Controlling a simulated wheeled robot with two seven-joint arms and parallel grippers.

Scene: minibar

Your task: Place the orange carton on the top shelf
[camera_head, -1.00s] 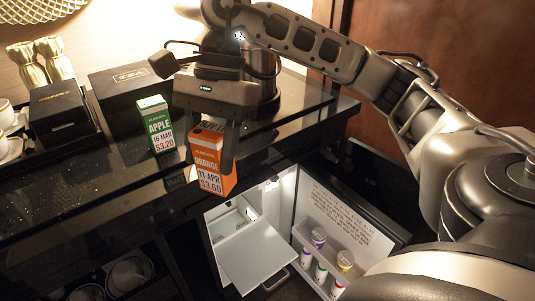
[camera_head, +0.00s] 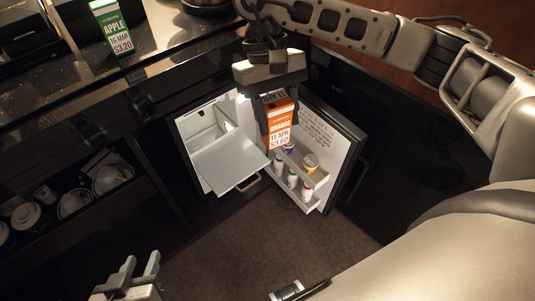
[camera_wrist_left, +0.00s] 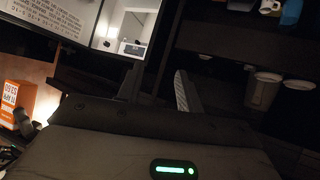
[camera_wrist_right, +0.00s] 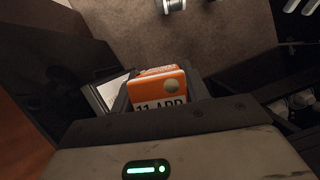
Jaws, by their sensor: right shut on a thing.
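The orange carton (camera_head: 281,118) is upright between the fingers of my right gripper (camera_head: 279,132), which is shut on it. It hangs in front of the open minibar door (camera_head: 322,140). In the right wrist view the carton's orange top (camera_wrist_right: 160,82) shows between the fingers; it also shows at the left edge of the left wrist view (camera_wrist_left: 17,105). The open minibar has a flat white shelf (camera_head: 228,164), which is left of and below the carton in the head view. My left gripper (camera_head: 134,272) is open and empty, low at the left.
A green apple carton (camera_head: 112,30) stands on the dark counter (camera_head: 165,45). The door rack (camera_head: 305,178) holds several small containers. Cups (camera_head: 110,178) stand on a dark shelf at the left. The carpet (camera_head: 240,240) before the minibar is clear.

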